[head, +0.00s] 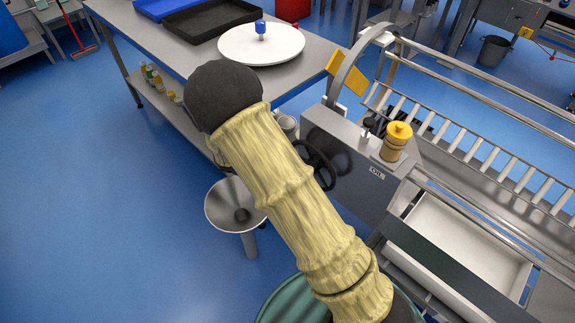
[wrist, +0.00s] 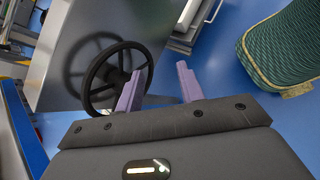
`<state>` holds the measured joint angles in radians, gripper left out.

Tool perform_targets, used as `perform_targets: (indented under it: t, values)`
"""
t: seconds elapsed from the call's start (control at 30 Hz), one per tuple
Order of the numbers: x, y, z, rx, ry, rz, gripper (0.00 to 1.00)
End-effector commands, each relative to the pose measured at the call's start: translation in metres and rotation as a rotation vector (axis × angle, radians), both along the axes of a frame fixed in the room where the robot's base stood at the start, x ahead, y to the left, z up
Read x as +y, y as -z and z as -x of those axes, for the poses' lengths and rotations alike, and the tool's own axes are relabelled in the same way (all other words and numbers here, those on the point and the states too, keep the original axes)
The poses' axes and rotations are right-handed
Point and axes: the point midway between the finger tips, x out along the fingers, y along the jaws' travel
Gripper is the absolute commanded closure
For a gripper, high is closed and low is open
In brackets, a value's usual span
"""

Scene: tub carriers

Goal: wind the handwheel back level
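The handwheel (wrist: 91,77) is a black spoked ring on the side of a grey metal housing, and its shadow falls on the panel behind it. In the head view the handwheel (head: 327,166) is partly hidden behind my arm. My gripper (wrist: 158,84) has two purple fingers standing apart with nothing seen between them. The left finger overlaps the lower right of the wheel in the wrist view; I cannot tell whether it touches. My gripper is hidden by my arm in the head view. I cannot tell how the wheel's turn relates to level.
The grey housing (head: 345,183) carries a yellow-capped pot (head: 396,141) and adjoins a railed rack at the right. A table (head: 176,58) holds trays and a white disc (head: 250,47). Blue floor at left is clear.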

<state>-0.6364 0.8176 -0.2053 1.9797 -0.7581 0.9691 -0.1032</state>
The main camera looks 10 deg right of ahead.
Motion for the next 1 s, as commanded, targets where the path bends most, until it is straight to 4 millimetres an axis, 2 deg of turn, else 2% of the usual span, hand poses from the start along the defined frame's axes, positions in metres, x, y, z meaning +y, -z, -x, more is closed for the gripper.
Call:
perform_targets:
  t: [0.03,0.1,0.27,0.43,0.5,0.6,1.0]
  values:
    - [0.009,0.022,-0.008,0.017,-0.07,0.069,0.62]
    - [0.021,0.038,-0.02,0.033,-0.163,0.166,0.62]
    - [0.056,0.073,-0.046,0.043,-0.378,0.396,0.62]
    - [0.103,0.104,-0.066,0.013,-0.588,0.63,0.62]
    - [0.119,0.111,-0.069,-0.002,-0.646,0.694,0.62]
    - [0.131,0.114,-0.072,-0.016,-0.688,0.743,0.62]
    - [0.13,0.113,-0.073,-0.016,-0.691,0.749,0.62]
